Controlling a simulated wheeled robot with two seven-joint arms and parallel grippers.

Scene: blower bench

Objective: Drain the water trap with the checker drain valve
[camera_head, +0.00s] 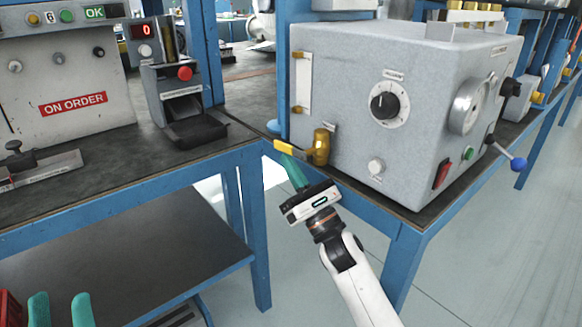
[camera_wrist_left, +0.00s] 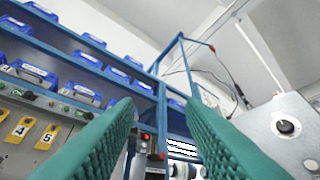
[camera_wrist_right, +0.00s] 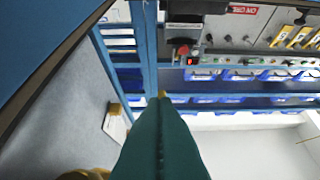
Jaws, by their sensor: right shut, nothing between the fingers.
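The grey checker (camera_head: 345,120) stands on the right bench, with a dial and a round gauge on it. At its lower left corner is a brass drain valve (camera_head: 321,147) with a yellow lever (camera_head: 290,147) pointing left, roughly level. My right gripper (camera_head: 292,165) is shut and empty just below the lever; whether it touches cannot be told. In the right wrist view its closed teal fingers (camera_wrist_right: 160,105) hide most of the lever, with a yellow bit (camera_wrist_right: 161,93) past the tips. My left gripper (camera_head: 60,300) is open and empty at the lower left. The water trap cannot be made out for certain.
A red button (camera_head: 185,73) tops a small grey unit on the left bench (camera_head: 120,185). The checker also has a red switch (camera_head: 442,174) and a blue-knobbed lever (camera_head: 518,164) at its right. A gap with blue legs lies between the benches.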

